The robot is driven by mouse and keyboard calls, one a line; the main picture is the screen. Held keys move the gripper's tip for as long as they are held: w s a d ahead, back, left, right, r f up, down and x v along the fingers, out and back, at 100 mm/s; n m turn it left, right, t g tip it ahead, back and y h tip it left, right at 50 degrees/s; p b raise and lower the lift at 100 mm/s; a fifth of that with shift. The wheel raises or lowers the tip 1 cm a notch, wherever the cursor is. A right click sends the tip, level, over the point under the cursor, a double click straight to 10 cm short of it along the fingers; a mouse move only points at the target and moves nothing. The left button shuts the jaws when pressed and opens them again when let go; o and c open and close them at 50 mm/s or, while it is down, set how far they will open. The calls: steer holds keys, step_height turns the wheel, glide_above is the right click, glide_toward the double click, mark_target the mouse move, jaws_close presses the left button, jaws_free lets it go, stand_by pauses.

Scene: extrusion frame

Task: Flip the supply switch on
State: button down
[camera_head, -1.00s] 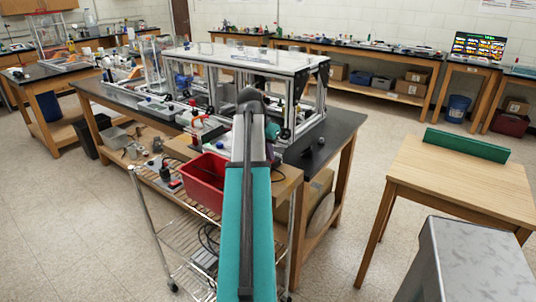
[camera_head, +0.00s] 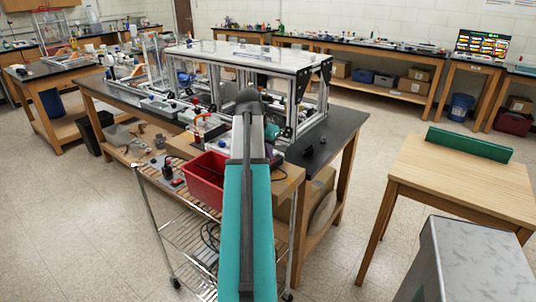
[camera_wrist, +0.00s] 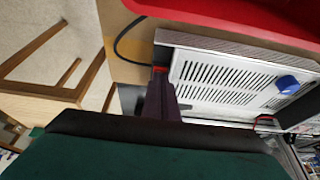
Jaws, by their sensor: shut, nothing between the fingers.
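In the wrist view a metal supply box (camera_wrist: 215,82) with slotted vents fills the middle right. A blue knob (camera_wrist: 287,84) stands on its right part. A small red part (camera_wrist: 160,69), perhaps the switch, shows at the box's left edge; its on or off position is too small to tell. My gripper (camera_wrist: 160,82) is shut and empty, its dark fingers pointing at that red part. I cannot tell whether they touch it. In the head view my teal arm reaches over the bench end and hides most of the gripper and the box.
A red bin (camera_head: 205,180) sits on the wire cart (camera_head: 180,220), close to the box. A black cable (camera_wrist: 120,45) curves beside the box. The aluminium extrusion frame (camera_head: 290,65) stands on the black bench behind my arm. A wooden table (camera_head: 465,185) is at right, with open floor between.

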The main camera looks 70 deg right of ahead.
steer(key=shift+d+p+v, duration=0.15)
steer(key=shift+p+v, duration=0.65)
steer(key=shift+v, duration=0.25)
steer(key=shift+d+p+v, duration=0.15)
steer(key=shift+p+v, duration=0.65)
steer(key=shift+v, duration=0.25)
steer(key=s+b+v, duration=0.1)
steer(key=b+v, duration=0.1)
steer(key=v, duration=0.7)
steer(key=shift+w+a+r, duration=0.25)
steer(key=shift+w+r, duration=0.15)
steer(key=shift+w, duration=0.05)
steer(key=shift+s+d+r+p, duration=0.2)
steer(key=shift+d+p, duration=0.15)
steer(key=shift+d, duration=0.4)
steer(key=shift+f, duration=0.2)
steer(key=shift+p+x, duration=1)
steer(key=shift+x, duration=3.75)
steer(key=shift+p+x, duration=0.5)
steer(key=shift+x, duration=1.6)
